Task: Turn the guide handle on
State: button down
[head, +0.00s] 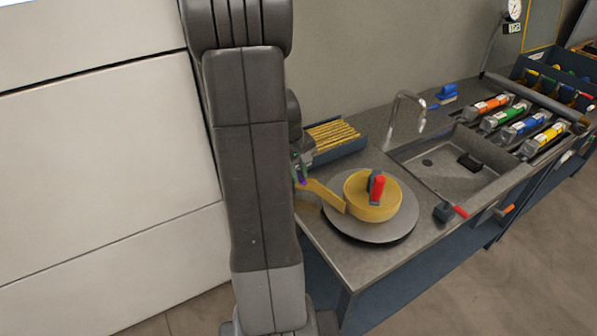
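A yellow round drum (357,203) sits on a grey disc (349,229) on the metal counter. A red handle (378,188) with a dark grey base stands on top of the drum. A flat yellow arm (325,196) reaches from the drum's left side toward my arm. Which of these is the guide handle, I cannot tell for sure. My gripper (301,172) shows only in part beside my arm, near the outer end of the yellow arm. Its fingers are small and partly hidden, so contact and opening are unclear.
A blue tray of yellow sticks (333,135) lies behind the disc. A sink (453,169) with a tap (405,101) is to the right. A dark tool with a red grip (445,211) lies in front of it. Several coloured tubes (521,126) lie farther right.

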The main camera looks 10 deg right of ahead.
dwell(0.3)
jog(key=w+d+n+t+y+b, duration=0.1)
jog(key=w+n, duration=0.5)
jog(key=n, duration=1.2)
jog(key=shift+w+d+y+b, duration=0.3)
jog(key=shift+d+y, duration=0.6)
jog(key=shift+d, duration=0.3)
jog(key=c, duration=1.4)
grip_release()
jog(key=r, duration=0.4)
jog(key=s+r, duration=0.1)
jog(key=r, duration=0.4)
jog(key=s+d+r+b, duration=0.1)
jog(key=r, duration=0.3)
jog(key=shift+s+r, duration=0.25)
jog(key=shift+r, duration=0.1)
